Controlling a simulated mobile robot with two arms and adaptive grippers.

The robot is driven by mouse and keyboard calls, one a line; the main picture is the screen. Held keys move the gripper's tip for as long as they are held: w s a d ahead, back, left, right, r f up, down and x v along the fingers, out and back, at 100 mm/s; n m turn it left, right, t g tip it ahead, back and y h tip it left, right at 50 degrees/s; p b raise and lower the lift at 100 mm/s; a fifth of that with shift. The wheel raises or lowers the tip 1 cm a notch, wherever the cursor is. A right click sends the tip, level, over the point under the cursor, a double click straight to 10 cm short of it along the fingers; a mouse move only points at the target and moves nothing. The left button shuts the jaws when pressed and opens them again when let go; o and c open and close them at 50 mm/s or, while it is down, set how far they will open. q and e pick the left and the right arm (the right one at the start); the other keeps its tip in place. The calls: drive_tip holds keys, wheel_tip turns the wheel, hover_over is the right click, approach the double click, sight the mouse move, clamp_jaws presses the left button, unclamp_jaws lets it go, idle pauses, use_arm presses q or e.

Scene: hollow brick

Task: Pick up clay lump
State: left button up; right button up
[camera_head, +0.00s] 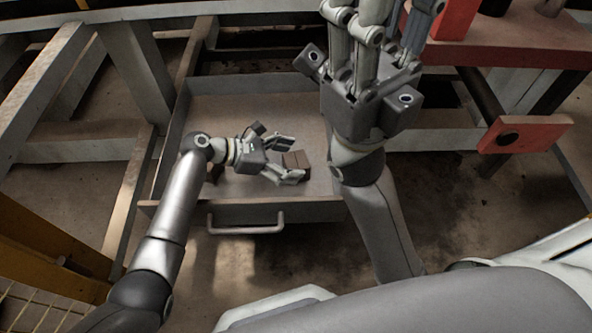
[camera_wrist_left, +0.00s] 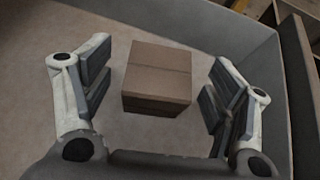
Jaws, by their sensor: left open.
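The clay lump shows as a brown, box-shaped block (camera_head: 296,160) with a seam across it. It lies on the floor of an open grey drawer (camera_head: 250,110). My left gripper (camera_head: 285,157) is open inside the drawer, its fingers reaching right towards the block. In the left wrist view the block (camera_wrist_left: 158,78) sits between the two spread fingers, with a gap on each side. My right gripper (camera_head: 372,60) is raised at the top of the head view, and its fingertips run out of the frame.
The drawer's front wall has a metal handle (camera_head: 245,226). A small dark thing (camera_head: 216,172) lies partly hidden by my left wrist. A red-topped table (camera_head: 510,45) stands at upper right, with a red panel (camera_head: 525,134) below it. The drawer floor at upper left is clear.

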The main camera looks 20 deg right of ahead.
use_arm(q)
drive_tip(key=shift+d+f, duration=0.15)
drive_tip(key=shift+d, duration=0.15)
drive_tip(key=c, duration=1.2)
